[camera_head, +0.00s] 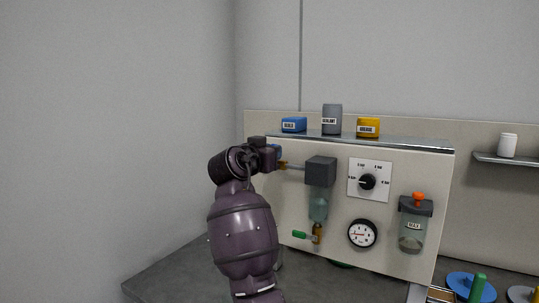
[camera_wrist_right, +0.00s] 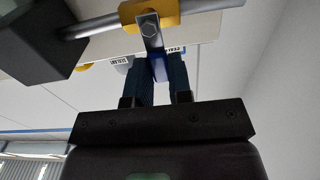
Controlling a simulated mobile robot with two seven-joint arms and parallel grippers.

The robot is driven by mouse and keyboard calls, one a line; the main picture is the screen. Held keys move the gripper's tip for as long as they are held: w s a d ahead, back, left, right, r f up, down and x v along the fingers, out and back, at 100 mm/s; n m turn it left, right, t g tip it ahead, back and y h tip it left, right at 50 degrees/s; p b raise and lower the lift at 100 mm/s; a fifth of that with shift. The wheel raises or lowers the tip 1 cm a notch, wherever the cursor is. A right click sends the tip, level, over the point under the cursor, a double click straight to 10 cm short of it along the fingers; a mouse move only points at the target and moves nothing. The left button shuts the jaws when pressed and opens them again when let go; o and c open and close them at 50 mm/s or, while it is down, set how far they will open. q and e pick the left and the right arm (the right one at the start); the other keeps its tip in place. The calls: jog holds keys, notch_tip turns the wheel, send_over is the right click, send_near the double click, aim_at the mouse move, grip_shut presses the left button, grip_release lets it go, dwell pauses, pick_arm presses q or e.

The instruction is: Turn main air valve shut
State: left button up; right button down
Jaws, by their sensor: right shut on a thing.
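The main air valve has a brass-yellow body (camera_wrist_right: 152,15) on a grey pipe, and a grey metal lever with a blue grip (camera_wrist_right: 160,68). In the head view the valve (camera_head: 283,165) sits at the upper left of the panel, partly hidden by my gripper. My right gripper (camera_head: 268,157) is at the valve. In the right wrist view its two dark fingers (camera_wrist_right: 159,70) are on either side of the blue grip, shut on it. The lever runs from the valve body towards the gripper. My left gripper is not in view.
The pale panel (camera_head: 290,210) carries a dark grey block (camera_head: 320,171), a knob (camera_head: 367,182), a gauge (camera_head: 362,233) and a clear bowl (camera_head: 412,230). A green-handled lower valve (camera_head: 300,234) sits below. Blue, grey and yellow containers stand on the top ledge.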

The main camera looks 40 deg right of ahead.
dwell(0.3)
jog(key=c, duration=1)
grip_release()
jog(key=shift+c, duration=0.2)
jog(key=shift+s+a, duration=0.1)
jog(key=v, duration=1)
jog(key=shift+s+a, duration=0.15)
jog(key=shift+a, duration=0.1)
jog(key=shift+f, duration=0.1)
